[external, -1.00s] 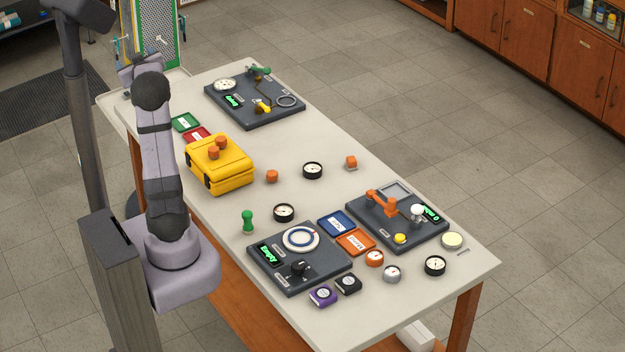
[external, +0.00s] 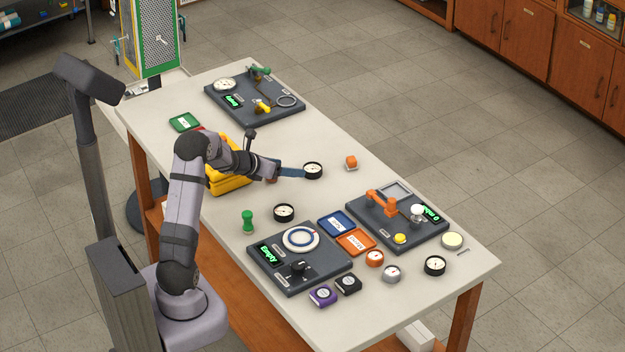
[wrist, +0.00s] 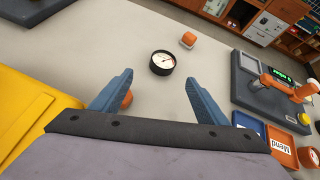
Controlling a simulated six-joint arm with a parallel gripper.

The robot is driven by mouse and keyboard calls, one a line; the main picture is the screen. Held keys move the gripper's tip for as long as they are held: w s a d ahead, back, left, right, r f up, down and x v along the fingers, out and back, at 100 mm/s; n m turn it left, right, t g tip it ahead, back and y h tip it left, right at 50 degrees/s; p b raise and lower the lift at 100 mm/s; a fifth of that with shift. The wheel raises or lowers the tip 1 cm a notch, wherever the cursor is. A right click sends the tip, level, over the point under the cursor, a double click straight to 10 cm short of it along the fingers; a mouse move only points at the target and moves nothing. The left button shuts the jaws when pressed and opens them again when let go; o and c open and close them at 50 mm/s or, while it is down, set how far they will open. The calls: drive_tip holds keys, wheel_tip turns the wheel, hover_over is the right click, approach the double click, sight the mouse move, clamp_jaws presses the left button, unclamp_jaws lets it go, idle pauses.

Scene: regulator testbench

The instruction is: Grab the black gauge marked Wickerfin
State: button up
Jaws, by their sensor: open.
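Several black-rimmed gauges with white faces stand on the table; I cannot read a Wickerfin mark on any of them. One black gauge (external: 313,170) is mid-table, just beyond my gripper's fingertips; it also shows in the wrist view (wrist: 162,63). A second black gauge (external: 284,212) is nearer the front, and a third (external: 435,265) is at the right end. My gripper (wrist: 159,78) has its two blue fingers spread apart with nothing between them. In the wrist view the mid-table gauge appears ahead of the gap between the fingers. In the external view my gripper (external: 302,172) reaches toward that gauge.
A yellow case (wrist: 30,112) is close on the left. An orange block (wrist: 188,39) lies beyond the gauge; another (wrist: 127,99) is partly behind the left finger. Blue (external: 337,223) and orange (external: 356,242) trays and a dark panel (external: 370,222) lie to the right.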

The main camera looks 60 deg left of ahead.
sight(309, 168)
drive_tip(key=shift+w+a+f+m+t+b, duration=0.15)
drive_tip(key=shift+w+f+m+t+b, duration=0.25)
drive_tip(key=shift+f+b, duration=0.2)
drive_tip(key=shift+w+a+f+m+t+b, duration=0.15)
drive_tip(key=shift+w+f+m+t+b, duration=0.2)
drive_tip(key=shift+f+b, duration=0.2)
drive_tip(key=shift+w+a+m+t+h+b, duration=0.25)
drive_tip(key=shift+w+m+t+h+b, duration=0.1)
drive_tip(key=shift+m+b, duration=0.15)
drive_tip(key=shift+d+p+x, duration=0.2)
drive_tip(key=shift+p+x, duration=0.4)
drive_tip(key=shift+x, duration=0.9)
drive_tip(key=shift+d+p+x, duration=0.15)
drive_tip(key=shift+p+x, duration=0.4)
drive_tip(key=shift+x, duration=0.95)
drive_tip(key=shift+w+a+f, duration=0.1)
drive_tip(key=shift+w+f, duration=0.2)
drive_tip(key=shift+w, duration=0.35)
drive_tip(key=c, duration=1.2)
